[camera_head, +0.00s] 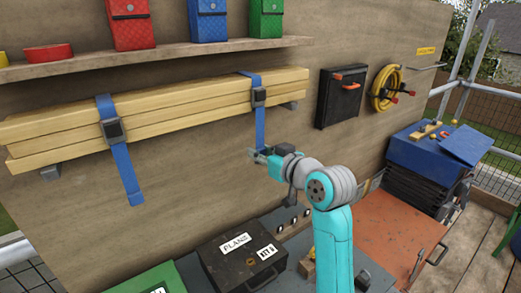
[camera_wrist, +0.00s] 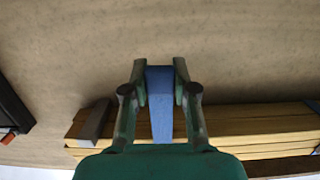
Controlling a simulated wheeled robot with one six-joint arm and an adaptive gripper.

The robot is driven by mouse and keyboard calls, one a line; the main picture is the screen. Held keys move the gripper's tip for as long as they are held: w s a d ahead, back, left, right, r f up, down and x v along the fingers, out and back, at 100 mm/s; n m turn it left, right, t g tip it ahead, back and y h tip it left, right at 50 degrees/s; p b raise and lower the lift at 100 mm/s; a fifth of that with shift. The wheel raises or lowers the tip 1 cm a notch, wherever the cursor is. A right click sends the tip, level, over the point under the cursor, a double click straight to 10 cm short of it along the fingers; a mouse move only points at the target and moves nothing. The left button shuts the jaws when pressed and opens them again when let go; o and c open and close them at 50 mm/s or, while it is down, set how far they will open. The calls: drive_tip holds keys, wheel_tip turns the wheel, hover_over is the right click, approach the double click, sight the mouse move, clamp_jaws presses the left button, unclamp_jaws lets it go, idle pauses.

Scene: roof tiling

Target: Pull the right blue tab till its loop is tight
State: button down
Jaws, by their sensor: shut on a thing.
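The right blue strap (camera_head: 258,98) loops round a stack of wooden boards (camera_head: 180,100) near their right end, with a dark buckle on its front. Its blue tab (camera_head: 260,130) hangs down below the boards. My gripper (camera_head: 262,152) is at the tab's lower end. In the wrist view my gripper (camera_wrist: 160,72) is shut on the blue tab (camera_wrist: 160,105), with one finger on each side. Whether the loop is tight I cannot tell. The left blue strap (camera_head: 122,160) loops round the boards further left, its tab hanging free.
The boards rest on brackets (camera_head: 290,105) on the wooden wall. A shelf (camera_head: 160,57) with red, blue and green pouches is above. A black case (camera_head: 342,95) and a yellow hose (camera_head: 385,88) hang to the right. A dark toolbox (camera_head: 240,262) stands below.

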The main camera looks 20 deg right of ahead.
drive_tip(key=shift+c, duration=1.8)
unclamp_jaws()
drive_tip(key=f+v, duration=0.1)
drive_tip(key=v, duration=0.5)
drive_tip(key=shift+s, duration=0.1)
